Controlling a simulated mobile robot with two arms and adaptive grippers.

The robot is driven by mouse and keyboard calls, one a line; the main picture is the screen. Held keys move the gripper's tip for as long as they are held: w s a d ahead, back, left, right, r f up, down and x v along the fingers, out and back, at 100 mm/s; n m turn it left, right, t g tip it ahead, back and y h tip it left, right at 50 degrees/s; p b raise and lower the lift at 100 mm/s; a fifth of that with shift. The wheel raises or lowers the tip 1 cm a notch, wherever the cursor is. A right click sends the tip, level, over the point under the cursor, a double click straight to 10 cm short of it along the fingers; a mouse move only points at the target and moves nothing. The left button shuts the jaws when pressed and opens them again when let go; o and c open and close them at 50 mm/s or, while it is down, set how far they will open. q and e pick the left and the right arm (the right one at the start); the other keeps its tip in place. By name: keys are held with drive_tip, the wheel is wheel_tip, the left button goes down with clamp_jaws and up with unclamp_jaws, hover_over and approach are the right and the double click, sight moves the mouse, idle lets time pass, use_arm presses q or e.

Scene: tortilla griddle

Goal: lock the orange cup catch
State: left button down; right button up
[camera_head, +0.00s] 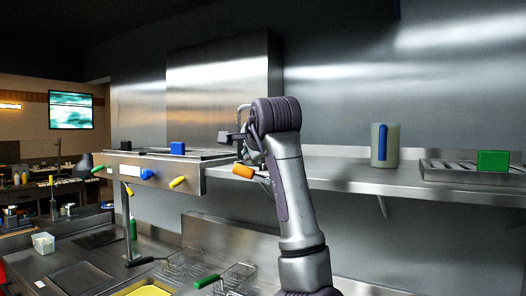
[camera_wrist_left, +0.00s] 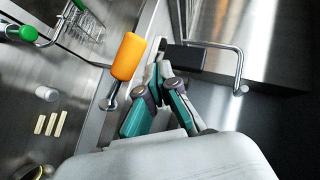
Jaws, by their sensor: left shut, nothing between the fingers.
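The orange handle (camera_head: 243,171) sits on a short metal stem at the front right end of the griddle (camera_head: 204,170). In the left wrist view the orange handle (camera_wrist_left: 130,56) is tilted, with its stem running down beside my fingers. My left gripper (camera_wrist_left: 158,68) is shut and empty, with its fingertips just right of the orange handle. My right gripper is in neither view.
A black block (camera_wrist_left: 185,57) and a bent metal rod (camera_wrist_left: 240,65) are close to my fingertips. Blue (camera_head: 147,174) and yellow (camera_head: 178,182) handles line the griddle front. A beige cup (camera_head: 384,145) stands on the right shelf. Fryer baskets (camera_head: 238,276) lie below.

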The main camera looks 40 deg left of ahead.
sight(238, 165)
use_arm(q)
drive_tip(key=shift+s+a+f+b, duration=0.15)
drive_tip(key=shift+a+f+b, duration=0.3)
drive_tip(key=shift+a+f, duration=0.3)
drive_tip(key=shift+s+a+f+b, duration=0.15)
drive_tip(key=shift+a+f+b, duration=0.25)
drive_tip(key=shift+a+f, duration=0.45)
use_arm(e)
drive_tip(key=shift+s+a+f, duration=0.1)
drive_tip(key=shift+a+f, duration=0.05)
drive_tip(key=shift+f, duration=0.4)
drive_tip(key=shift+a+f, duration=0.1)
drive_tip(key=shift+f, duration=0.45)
use_arm(q)
drive_tip(key=v, duration=1.2)
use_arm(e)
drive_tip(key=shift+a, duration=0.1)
use_arm(q)
drive_tip(key=shift+f, duration=0.1)
